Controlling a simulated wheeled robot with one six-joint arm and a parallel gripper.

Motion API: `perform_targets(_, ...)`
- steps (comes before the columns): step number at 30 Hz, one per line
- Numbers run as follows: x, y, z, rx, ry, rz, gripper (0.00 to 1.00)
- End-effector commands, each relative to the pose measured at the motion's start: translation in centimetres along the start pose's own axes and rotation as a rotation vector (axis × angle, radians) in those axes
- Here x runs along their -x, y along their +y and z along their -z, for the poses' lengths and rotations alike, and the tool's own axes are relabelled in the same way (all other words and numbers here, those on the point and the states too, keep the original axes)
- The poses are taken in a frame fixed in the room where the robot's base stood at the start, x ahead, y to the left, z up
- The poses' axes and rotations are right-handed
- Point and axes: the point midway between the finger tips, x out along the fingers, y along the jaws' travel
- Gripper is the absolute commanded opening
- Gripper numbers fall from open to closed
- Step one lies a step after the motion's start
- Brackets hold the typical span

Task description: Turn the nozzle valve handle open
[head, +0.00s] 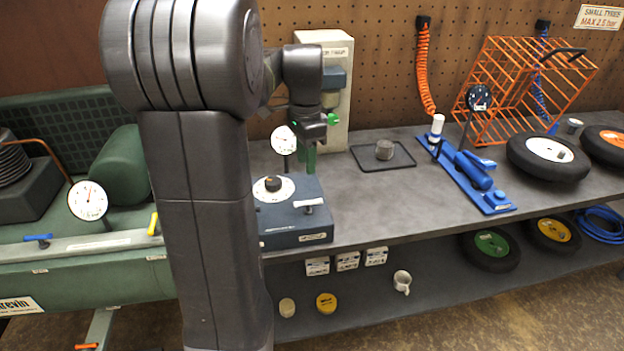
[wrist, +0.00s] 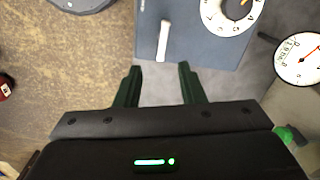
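A blue-grey box (head: 290,236) stands at the left end of the bench, with a black knob (head: 272,184) on a white lettered dial and a white lever handle (head: 310,203) on top. The handle also shows in the wrist view (wrist: 163,41), pointing straight away from the box's edge. No label naming it as the nozzle valve is readable. My gripper (head: 304,168) hangs pointing down near the box's back right. In the wrist view its dark green fingers (wrist: 158,76) are apart with nothing between them. The handle lies beyond the fingertips, not touched.
A round gauge (head: 284,140) stands just behind the box. A grey-beige machine (head: 337,105) is behind my gripper. A black tray (head: 384,163) with a metal cup sits to the right. A green tank with another gauge (head: 88,201), blue lever and yellow lever is at left.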

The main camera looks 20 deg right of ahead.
Motion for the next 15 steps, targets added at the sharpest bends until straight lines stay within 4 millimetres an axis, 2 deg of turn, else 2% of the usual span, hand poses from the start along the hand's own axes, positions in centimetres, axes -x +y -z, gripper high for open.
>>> perform_targets(4,-0.4,-0.2,0.6,-0.03,-0.001,-0.003,0.36)
perform_targets(7,-1.5,-0.2,0.5,-0.03,-0.001,-0.003,0.36)
perform_targets(15,-7.1,-0.2,0.5,-0.027,-0.003,-0.006,0.36)
